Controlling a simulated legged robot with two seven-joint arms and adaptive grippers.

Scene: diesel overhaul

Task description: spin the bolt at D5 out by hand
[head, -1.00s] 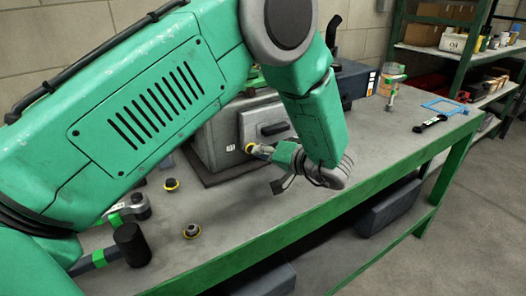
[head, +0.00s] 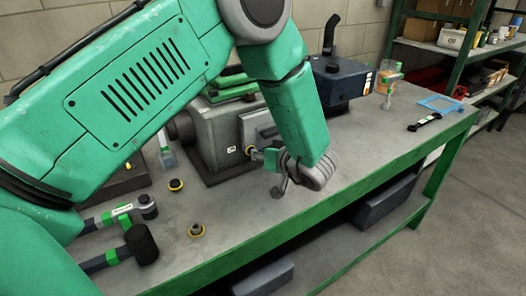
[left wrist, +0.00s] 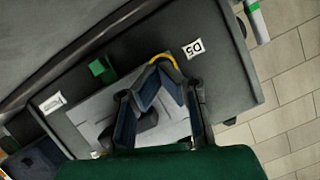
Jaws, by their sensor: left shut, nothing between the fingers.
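The grey engine block (head: 215,140) stands on the bench, with a small white label (head: 232,149) on its face. A yellow-ringed bolt (head: 249,150) sits in that face beside the label. In the left wrist view the label reads D5 (left wrist: 194,48), and the yellow ring (left wrist: 165,58) shows as an arc behind my fingertips. My left gripper (head: 260,155) is at the bolt, its fingers (left wrist: 160,72) shut with nothing seen between them. The bolt head is mostly hidden by the fingers; I cannot tell whether they touch it. My right gripper is out of view.
Two yellow-ringed parts (head: 176,185) (head: 197,230) lie on the bench (head: 290,215) near a ratchet (head: 142,207) and a black mallet (head: 141,244). The front right of the bench is clear.

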